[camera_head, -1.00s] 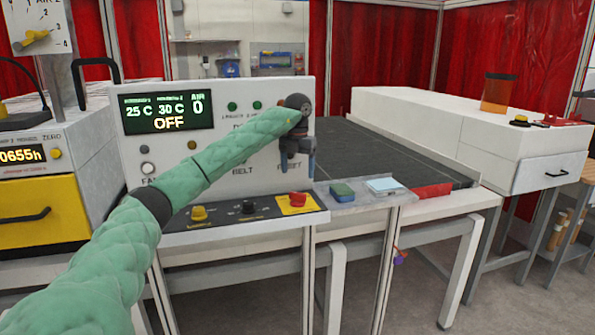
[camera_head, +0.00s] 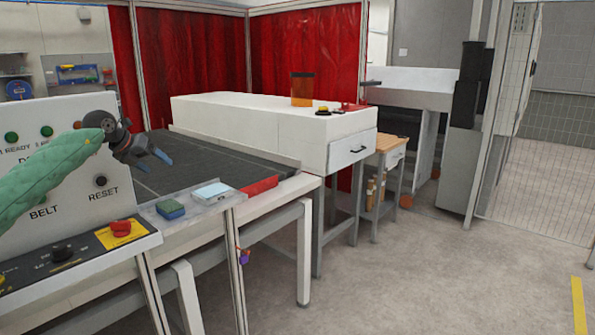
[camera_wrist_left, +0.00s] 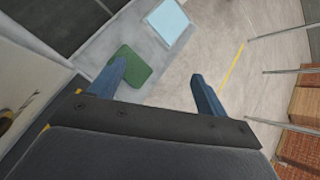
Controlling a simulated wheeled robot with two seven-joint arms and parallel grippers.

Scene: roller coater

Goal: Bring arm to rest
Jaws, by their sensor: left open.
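My left arm, in a green padded sleeve, comes in from the left in the head view. My left gripper (camera_head: 152,160) is raised in front of the control panel (camera_head: 60,165) and the dark belt (camera_head: 195,165). Its two blue fingers are apart with nothing between them. In the left wrist view the open fingers (camera_wrist_left: 160,85) point toward the metal shelf and the floor. A green sponge-like block (camera_head: 171,209) lies on the shelf below the gripper, and it shows near one finger in the wrist view (camera_wrist_left: 130,68). My right gripper is not in view.
A light blue pad (camera_head: 212,193) lies beside the green block. A red button (camera_head: 121,228) sits on the panel's lower ledge. A white cabinet (camera_head: 275,130) stands behind the belt, with an amber container (camera_head: 302,90) on top. The floor at right is clear.

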